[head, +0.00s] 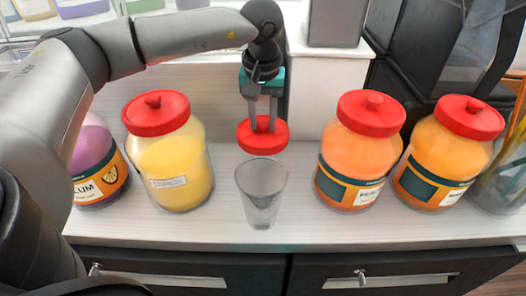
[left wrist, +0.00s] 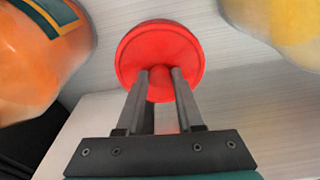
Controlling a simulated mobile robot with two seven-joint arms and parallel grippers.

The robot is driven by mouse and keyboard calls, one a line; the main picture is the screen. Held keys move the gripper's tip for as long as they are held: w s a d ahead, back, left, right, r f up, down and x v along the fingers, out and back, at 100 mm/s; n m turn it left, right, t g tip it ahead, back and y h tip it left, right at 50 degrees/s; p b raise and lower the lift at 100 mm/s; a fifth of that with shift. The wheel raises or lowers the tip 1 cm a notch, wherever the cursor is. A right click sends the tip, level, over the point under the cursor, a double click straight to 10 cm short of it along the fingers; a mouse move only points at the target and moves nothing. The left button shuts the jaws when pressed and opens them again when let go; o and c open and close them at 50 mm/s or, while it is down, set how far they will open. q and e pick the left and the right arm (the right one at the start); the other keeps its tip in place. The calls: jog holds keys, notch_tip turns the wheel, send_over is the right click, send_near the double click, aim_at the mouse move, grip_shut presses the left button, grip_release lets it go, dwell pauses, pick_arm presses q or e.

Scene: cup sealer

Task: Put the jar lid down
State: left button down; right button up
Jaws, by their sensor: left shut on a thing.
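A red jar lid (head: 262,137) is at the middle of the counter, behind the clear cup, in the head view. My left gripper (head: 263,127) points down from above and is shut on the lid's knob. In the left wrist view the round red lid (left wrist: 160,52) fills the top middle, with the fingers (left wrist: 161,75) on either side of its knob. The lid looks flat and close to the counter surface; I cannot tell whether it touches. My right gripper is not in view.
A clear cup (head: 261,192) stands just in front of the lid. A yellow jar (head: 176,165) and a purple jar (head: 95,165) stand left. Two orange jars (head: 352,160) (head: 436,160) stand right. The counter (head: 170,228) is bare along its front edge.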

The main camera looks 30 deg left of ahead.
aim_at(263, 127)
pick_arm(q)
notch_tip(263, 127, down, 9)
jog(key=shift+f, duration=0.15)
jog(key=shift+f+b, duration=0.1)
jog(key=shift+b, duration=0.2)
jog(key=c, duration=0.5)
grip_release()
jog(key=shift+c, duration=0.2)
jog(key=r, duration=0.4)
jog(key=s+r, duration=0.1)
jog(key=r, duration=0.7)
jog(key=shift+s+d+r+p, duration=0.1)
jog(key=shift+s+d+p, duration=0.05)
jog(key=shift+d+p, duration=0.2)
